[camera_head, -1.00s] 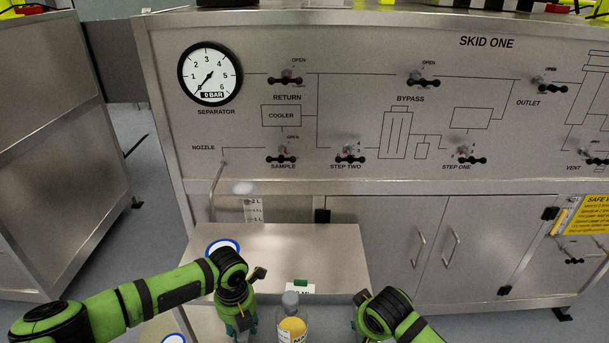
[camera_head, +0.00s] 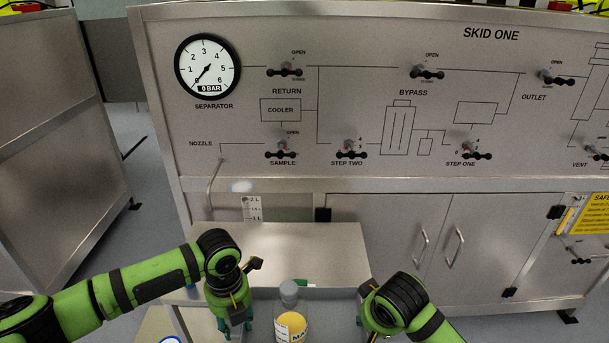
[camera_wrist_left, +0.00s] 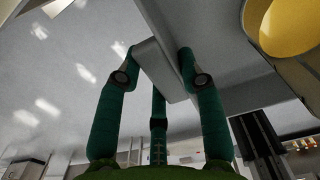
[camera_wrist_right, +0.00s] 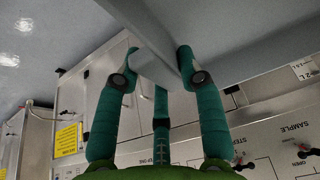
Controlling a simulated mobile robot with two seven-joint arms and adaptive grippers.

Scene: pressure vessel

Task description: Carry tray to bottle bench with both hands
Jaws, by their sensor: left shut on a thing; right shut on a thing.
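A grey tray (camera_head: 338,322) shows at the bottom of the head view, partly cut off by the frame. A clear bottle with a grey cap and yellow content (camera_head: 291,322) stands upright on it. My left gripper (camera_head: 236,325) is shut on the tray's left side; the left wrist view shows its fingers around a grey edge piece (camera_wrist_left: 160,72). My right gripper (camera_head: 368,318) is shut on the right side, and the right wrist view shows a similar grip (camera_wrist_right: 156,70). A steel bench (camera_head: 290,245) lies just beyond the tray. Whether they touch is unclear.
The SKID ONE panel (camera_head: 370,100) with valves and a gauge (camera_head: 207,67) rises behind the bench. A small green item (camera_head: 308,283) shows behind the bottle. Cabinet doors (camera_head: 440,245) stand to the right, another steel cabinet (camera_head: 55,130) to the left. Grey floor lies between.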

